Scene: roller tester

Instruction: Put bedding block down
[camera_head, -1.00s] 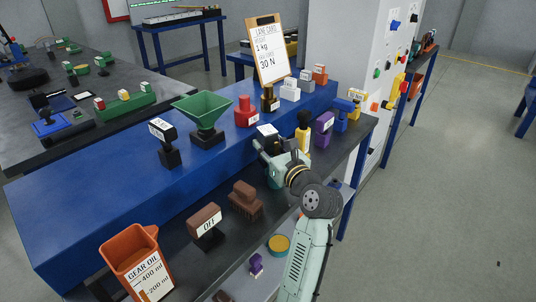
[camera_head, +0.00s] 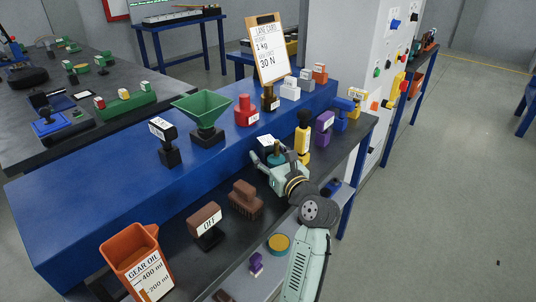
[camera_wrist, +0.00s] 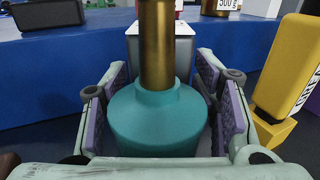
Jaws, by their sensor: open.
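A teal, round-shouldered piece with an upright brass stem (camera_wrist: 157,120) stands between the fingers of my gripper (camera_wrist: 160,95) in the wrist view; I take it for the bedding block. Its teal part (camera_head: 278,158) also shows in the head view, on the dark bench top. My gripper (camera_head: 275,163) is open, with a purple-lined pad on each side of the teal body. Whether either pad touches it I cannot tell. The underside of the teal piece is hidden by my gripper.
A yellow block (camera_head: 302,142) stands close on the right, and a white-topped block (camera_head: 266,143) just behind. A brown brush (camera_head: 246,198) is to the left. A blue raised shelf (camera_head: 110,190) runs behind with several items.

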